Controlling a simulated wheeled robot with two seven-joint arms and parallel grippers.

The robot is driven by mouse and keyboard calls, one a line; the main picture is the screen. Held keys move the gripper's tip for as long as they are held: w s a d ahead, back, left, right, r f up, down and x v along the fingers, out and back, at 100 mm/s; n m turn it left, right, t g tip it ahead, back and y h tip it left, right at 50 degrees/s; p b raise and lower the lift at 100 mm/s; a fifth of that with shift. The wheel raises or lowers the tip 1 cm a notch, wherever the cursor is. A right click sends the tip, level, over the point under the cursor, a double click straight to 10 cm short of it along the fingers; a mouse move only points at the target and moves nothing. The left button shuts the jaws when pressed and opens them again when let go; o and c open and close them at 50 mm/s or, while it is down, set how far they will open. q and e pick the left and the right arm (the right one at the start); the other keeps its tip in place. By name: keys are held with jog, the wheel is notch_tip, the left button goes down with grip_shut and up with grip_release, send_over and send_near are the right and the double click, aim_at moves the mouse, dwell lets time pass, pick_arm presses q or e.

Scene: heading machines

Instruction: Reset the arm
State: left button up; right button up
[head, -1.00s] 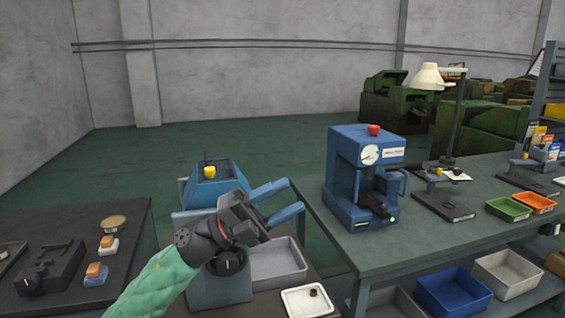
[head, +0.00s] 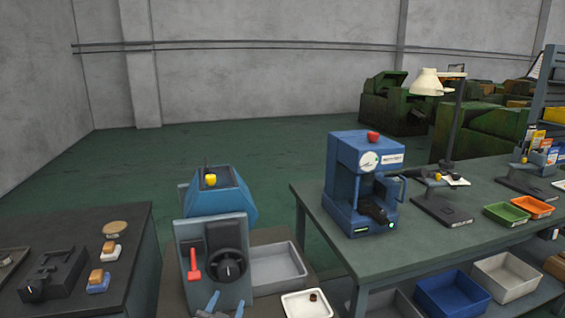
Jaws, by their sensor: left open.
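My left gripper (head: 223,306) shows only as two blue fingertips at the bottom edge, spread apart with nothing between them. The rest of my left arm is out of the picture. The fingertips appear low in front of a blue machine (head: 222,202) with a grey front panel, a red lever (head: 194,264), a black handwheel (head: 227,265) and a yellow knob on top. My right gripper is not in view.
A blue press (head: 364,183) stands on the right bench (head: 430,245). A dark table (head: 140,225) with controls is at left.

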pick_arm(q)
jog(key=s+a+f+n+g+y+p, duration=0.1)
jog(key=s+a+f+n+g, duration=0.15)
jog(key=s+f+g, duration=1.25)
jog(key=s+d+f, duration=0.1)
jog(key=s+f, duration=0.3)
jog(key=s, duration=0.4)
jog(key=s+d+f, duration=0.1)
jog(key=s+f, duration=0.4)
jog(key=s, duration=0.3)
jog(key=shift+s+f+h, duration=0.15)
jog(key=shift+f+h, duration=0.05)
jog(key=shift+h, duration=0.1)
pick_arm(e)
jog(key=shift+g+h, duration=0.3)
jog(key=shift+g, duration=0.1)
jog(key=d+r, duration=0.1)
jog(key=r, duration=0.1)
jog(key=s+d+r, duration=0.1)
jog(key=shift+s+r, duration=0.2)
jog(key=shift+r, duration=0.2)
pick_arm(q)
jog(key=shift+p, duration=0.3)
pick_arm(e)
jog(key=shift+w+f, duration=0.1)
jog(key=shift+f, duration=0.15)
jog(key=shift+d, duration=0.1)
